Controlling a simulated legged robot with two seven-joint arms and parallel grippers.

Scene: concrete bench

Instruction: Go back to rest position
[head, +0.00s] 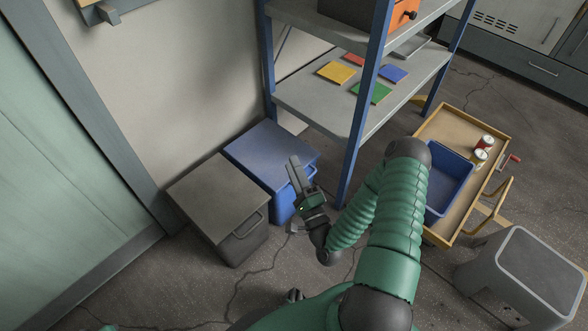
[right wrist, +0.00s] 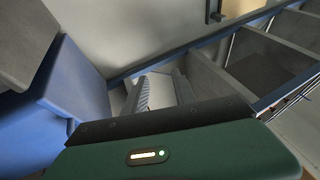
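My right arm, green with dark joints, reaches up from the bottom of the head view and bends back down to the gripper.
A grey-lidded bin (head: 218,195) stands left of the blue one. A shelf (head: 310,101) with several coloured squares stands behind. To the right are a wooden cart (head: 463,118) with a blue tray (head: 459,183) and two cans (head: 482,150), and a grey bin (head: 480,275).

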